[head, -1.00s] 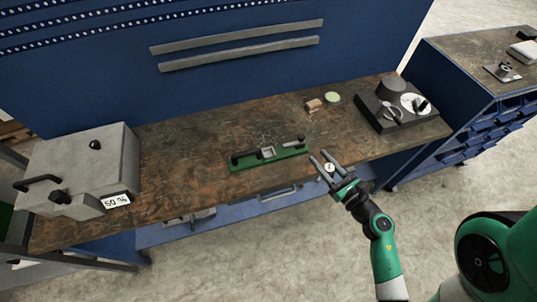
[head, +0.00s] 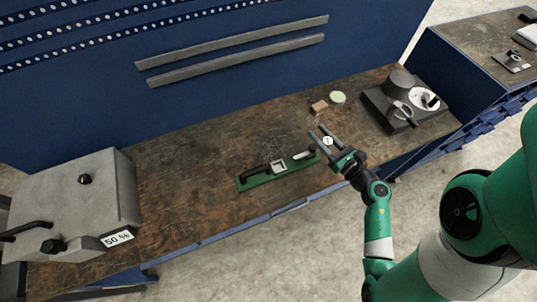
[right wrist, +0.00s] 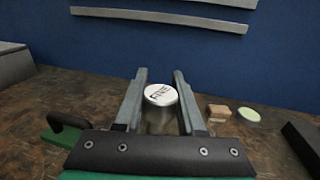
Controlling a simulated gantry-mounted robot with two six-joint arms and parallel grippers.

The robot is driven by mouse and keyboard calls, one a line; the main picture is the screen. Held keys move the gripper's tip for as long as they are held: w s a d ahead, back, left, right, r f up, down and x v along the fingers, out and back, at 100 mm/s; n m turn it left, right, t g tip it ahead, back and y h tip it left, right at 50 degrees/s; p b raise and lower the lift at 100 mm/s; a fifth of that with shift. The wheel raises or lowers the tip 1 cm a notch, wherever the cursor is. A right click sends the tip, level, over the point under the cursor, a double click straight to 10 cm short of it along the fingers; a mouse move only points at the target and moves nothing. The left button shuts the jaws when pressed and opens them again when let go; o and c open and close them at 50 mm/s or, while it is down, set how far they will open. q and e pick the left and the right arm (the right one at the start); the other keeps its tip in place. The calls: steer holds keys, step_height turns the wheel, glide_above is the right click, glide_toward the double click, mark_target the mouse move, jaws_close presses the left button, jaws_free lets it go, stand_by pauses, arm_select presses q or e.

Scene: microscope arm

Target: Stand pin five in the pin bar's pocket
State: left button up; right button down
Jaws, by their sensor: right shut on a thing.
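Pin five (head: 328,141) is a short silver cylinder with a white labelled top. My right gripper (head: 320,134) is shut on it, and in the right wrist view the pin (right wrist: 161,96) stands upright between the two grey fingers. The gripper is over the bench, to the right of the pin bar. The pin bar (head: 256,181) is a green base with a black handle at its left, a square grey-framed pocket (head: 278,167) near its middle, and a light piece at its right end. The pin's lower part is hidden in the head view. My left gripper is not in view.
A grey box (head: 70,205) with black handles stands at the bench's left. A brown block (head: 319,107) and a pale green disc (head: 338,97) lie behind the gripper. A dark device (head: 398,105) stands at the right. The bench (head: 190,190) left of the bar is clear.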

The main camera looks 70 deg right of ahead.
steer(key=shift+w+d, duration=0.1)
steer(key=shift+w, duration=0.05)
steer(key=b, duration=0.7)
glide_above(278, 166)
steer(key=d, duration=0.1)
steer(key=f, duration=0.6)
steer(key=w+f, duration=0.1)
steer(key=f, duration=0.2)
steer(key=f+b, duration=0.2)
steer(key=w+f+b, duration=0.1)
steer(key=f+b, duration=0.1)
steer(key=shift+w+a+f, duration=0.1)
steer(key=shift+f, duration=0.1)
steer(key=shift+r, duration=0.15)
steer(key=shift+f+b, duration=0.7)
steer(key=c, duration=0.5)
jaws_free()
steer(key=shift+r, duration=0.1)
